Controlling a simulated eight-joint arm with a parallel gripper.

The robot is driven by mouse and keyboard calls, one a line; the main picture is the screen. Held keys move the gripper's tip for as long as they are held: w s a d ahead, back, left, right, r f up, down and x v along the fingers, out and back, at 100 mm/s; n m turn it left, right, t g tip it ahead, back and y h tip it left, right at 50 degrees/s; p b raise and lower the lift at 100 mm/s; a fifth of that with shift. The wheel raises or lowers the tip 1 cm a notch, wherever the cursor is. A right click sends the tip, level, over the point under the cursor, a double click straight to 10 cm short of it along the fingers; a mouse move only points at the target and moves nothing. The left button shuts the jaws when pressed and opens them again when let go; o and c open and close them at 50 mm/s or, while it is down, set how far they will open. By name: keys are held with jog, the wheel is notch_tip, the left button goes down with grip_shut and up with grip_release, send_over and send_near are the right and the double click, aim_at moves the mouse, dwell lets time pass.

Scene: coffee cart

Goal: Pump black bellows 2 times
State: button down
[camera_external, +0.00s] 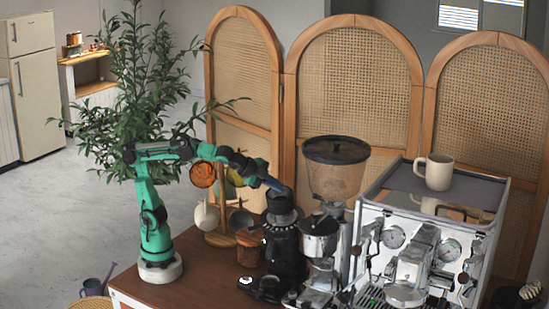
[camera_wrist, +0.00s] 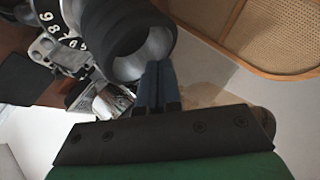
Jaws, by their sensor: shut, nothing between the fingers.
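The black bellows (camera_external: 280,204) sits on top of the slim black grinder (camera_external: 285,250), left of the large hopper. My gripper (camera_external: 283,188) is at the top of the bellows in the external view. In the wrist view my gripper's dark blue fingers (camera_wrist: 155,68) are shut together and empty. Their tips overlap the lower rim of the bellows' round end. I cannot tell whether they touch it.
A numbered black dial collar (camera_wrist: 62,35) shows beside the bellows. A second grinder with a smoky hopper (camera_external: 336,175) stands close on the right, then an espresso machine (camera_external: 430,225) with a cream mug (camera_external: 439,172). A mug stand (camera_external: 220,238) and brown canister (camera_external: 249,250) are left of the black grinder.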

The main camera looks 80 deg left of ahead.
aim_at(272, 197)
jog(key=shift+s+r, duration=0.1)
jog(key=shift+r, duration=0.4)
jog(key=shift+r, duration=0.1)
jog(key=shift+s+d+r, duration=0.1)
jog(key=shift+d+r, duration=0.05)
jog(key=shift+r, duration=0.65)
jog(key=shift+s+d+r, duration=0.1)
jog(key=shift+s+r, duration=0.05)
jog(key=shift+r, duration=0.6)
jog(key=shift+s+d+r, duration=0.1)
jog(key=shift+d+r, duration=0.05)
jog(key=shift+r, duration=0.65)
jog(key=s+a+f+n+g+h, duration=0.2)
jog(key=s+f+g, duration=0.1)
jog(key=s+f, duration=0.35)
jog(key=a+f+n, duration=0.3)
jog(key=a+f, duration=0.1)
jog(key=f, duration=0.1)
jog(key=a+f+n+y, duration=0.1)
jog(key=a+f+n, duration=0.2)
jog(key=a+f, duration=0.2)
jog(key=s+a+f+n+y, duration=0.1)
jog(key=a+f+n, duration=0.2)
jog(key=a+f, duration=0.2)
notch_tip(272, 197, down, 2)
jog(key=shift+f+n+g, duration=0.2)
jog(key=shift+n+g, duration=0.2)
jog(key=shift+w, duration=0.1)
